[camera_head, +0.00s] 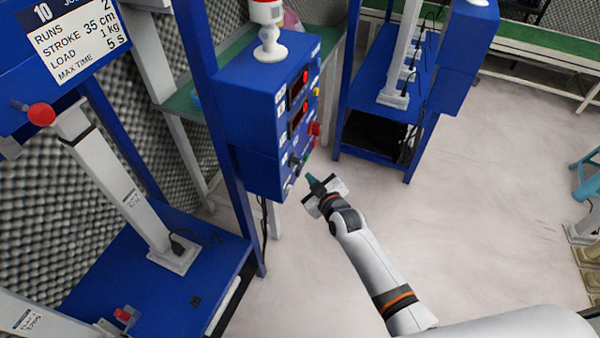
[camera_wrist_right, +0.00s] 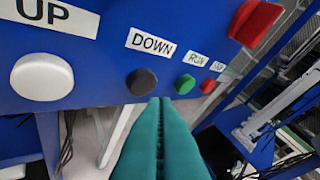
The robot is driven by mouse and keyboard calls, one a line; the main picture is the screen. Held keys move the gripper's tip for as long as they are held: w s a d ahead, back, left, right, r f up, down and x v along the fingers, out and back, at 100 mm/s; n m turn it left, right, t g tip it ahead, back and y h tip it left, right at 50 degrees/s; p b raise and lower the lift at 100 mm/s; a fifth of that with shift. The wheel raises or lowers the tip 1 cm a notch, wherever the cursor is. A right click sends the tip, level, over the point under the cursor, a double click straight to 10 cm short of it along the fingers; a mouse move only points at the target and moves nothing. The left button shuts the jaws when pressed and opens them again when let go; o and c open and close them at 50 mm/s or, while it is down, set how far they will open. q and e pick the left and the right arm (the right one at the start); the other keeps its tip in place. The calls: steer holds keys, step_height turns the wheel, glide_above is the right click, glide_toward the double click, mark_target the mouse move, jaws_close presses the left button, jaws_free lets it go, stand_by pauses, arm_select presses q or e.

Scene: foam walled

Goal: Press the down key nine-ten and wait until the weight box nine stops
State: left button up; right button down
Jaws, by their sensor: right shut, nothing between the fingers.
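The blue control box (camera_head: 262,125) stands on the rig post in the head view, with lit red displays and buttons on its right face. In the right wrist view a dark round key (camera_wrist_right: 140,82) sits under a DOWN label (camera_wrist_right: 150,41). My right gripper (camera_head: 312,180) has teal fingers and is shut and empty. In the wrist view its fingertips (camera_wrist_right: 160,101) show just below and between the dark key and the green key (camera_wrist_right: 185,84); I cannot tell whether they touch the panel. No weight box is clearly marked nine. My left gripper is out of view.
A white key (camera_wrist_right: 42,77) under UP, a small red key (camera_wrist_right: 208,86) and a large red switch (camera_wrist_right: 257,22) share the panel. A rig sign numbered 10 (camera_head: 70,38) hangs at upper left. The pale floor (camera_head: 480,190) to the right is mostly clear.

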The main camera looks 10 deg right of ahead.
stand_by(0.8)
steer(key=shift+w+a, duration=0.25)
steer(key=shift+a, duration=0.1)
